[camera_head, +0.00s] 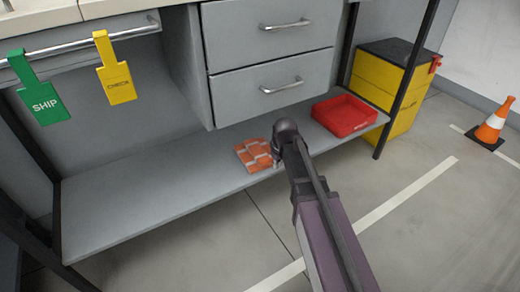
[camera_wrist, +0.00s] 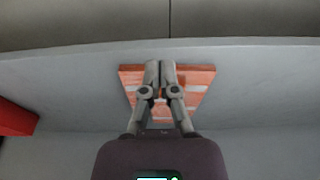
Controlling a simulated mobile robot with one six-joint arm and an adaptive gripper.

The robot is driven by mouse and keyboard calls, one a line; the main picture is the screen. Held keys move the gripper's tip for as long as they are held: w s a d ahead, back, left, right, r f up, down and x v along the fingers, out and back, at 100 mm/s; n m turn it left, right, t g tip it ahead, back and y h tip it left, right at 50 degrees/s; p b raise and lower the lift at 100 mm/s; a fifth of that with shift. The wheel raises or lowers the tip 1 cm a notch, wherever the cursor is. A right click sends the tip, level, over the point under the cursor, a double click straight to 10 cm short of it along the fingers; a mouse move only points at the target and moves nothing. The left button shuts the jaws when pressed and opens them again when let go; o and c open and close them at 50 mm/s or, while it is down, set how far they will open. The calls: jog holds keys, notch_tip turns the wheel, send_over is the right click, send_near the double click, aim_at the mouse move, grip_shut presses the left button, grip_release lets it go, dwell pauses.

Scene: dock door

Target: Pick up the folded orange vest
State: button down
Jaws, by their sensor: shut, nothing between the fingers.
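The folded orange vest (camera_head: 252,154), orange with pale bands, lies flat on the grey lower shelf of the bench. My arm and wrist cover its right side in the head view. In the wrist view the vest (camera_wrist: 196,80) lies behind my gripper (camera_wrist: 160,66), whose two fingers are together over its middle. The gripper is shut with nothing between the fingers. I cannot tell whether the fingertips touch the vest.
A red tray (camera_head: 345,114) stands on the shelf to the right, with a yellow bin (camera_head: 392,80) beyond it. Drawers (camera_head: 275,85) hang above the shelf. Green (camera_head: 41,95) and yellow (camera_head: 115,80) tags hang from a rail. The shelf's left part (camera_head: 130,205) is clear.

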aim_at(259, 152)
jog(key=shift+w, duration=0.1)
jog(key=w+a, duration=0.2)
jog(key=w, duration=0.1)
jog(key=w+a, duration=0.2)
jog(key=w, duration=0.2)
jog(key=w+a, duration=0.3)
jog(key=shift+w, duration=0.2)
jog(key=shift+s+d+f+b, duration=0.15)
jog(key=shift+s+f+b, duration=0.15)
jog(key=shift+f+b, duration=0.2)
jog(key=shift+f, duration=0.2)
jog(key=shift+b, duration=0.3)
jog(key=shift+s, duration=0.1)
jog(key=s+d, duration=0.1)
jog(key=s, duration=0.1)
jog(key=s+d, duration=0.2)
jog(key=s, duration=0.1)
jog(key=s+d, duration=0.2)
jog(key=shift+s, duration=0.15)
